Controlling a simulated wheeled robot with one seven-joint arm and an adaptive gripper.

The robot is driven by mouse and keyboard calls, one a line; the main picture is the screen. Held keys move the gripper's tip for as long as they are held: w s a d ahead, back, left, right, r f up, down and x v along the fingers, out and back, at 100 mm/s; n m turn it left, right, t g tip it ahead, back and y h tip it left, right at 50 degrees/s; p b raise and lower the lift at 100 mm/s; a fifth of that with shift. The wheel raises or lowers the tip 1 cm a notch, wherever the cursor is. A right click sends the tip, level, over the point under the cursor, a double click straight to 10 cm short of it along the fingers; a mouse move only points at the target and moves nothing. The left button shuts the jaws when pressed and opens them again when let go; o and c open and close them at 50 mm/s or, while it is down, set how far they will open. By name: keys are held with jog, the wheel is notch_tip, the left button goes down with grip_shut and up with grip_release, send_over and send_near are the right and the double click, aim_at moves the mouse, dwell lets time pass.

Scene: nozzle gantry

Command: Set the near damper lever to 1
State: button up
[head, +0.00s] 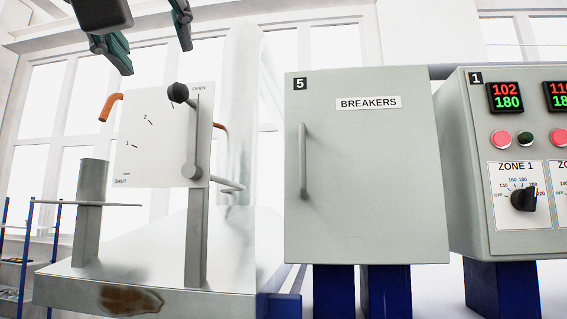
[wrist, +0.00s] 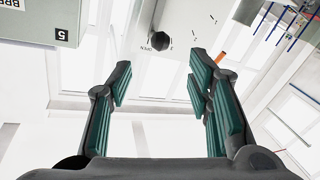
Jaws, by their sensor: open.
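The damper lever (head: 197,130) is a grey bar on a pivot, standing almost upright with its black knob (head: 178,92) by the OPEN mark. Its white dial plate (head: 150,140) reads SHUT, 1, 2, OPEN, with 1 at the left, low down. My gripper (head: 150,40) is open and empty, above and left of the knob in the head view, apart from it. In the wrist view the knob (wrist: 159,41) lies beyond and between the open fingers (wrist: 160,82). The lever bar is mostly hidden behind the knob there.
A grey breaker cabinet (head: 367,200) stands right of the dial, and a zone control box (head: 510,225) further right. A grey post (head: 91,210) stands at the left. Orange bent pipe (head: 110,107) shows at the plate's left edge. The space before the plate looks clear.

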aim_at(176, 88)
jog(key=p+x, duration=0.1)
jog(key=x, duration=1.2)
jog(key=shift+w+a+r+p, duration=0.1)
jog(key=shift+w+a+p, duration=0.1)
jog(key=shift+w+p, duration=0.15)
grip_shut()
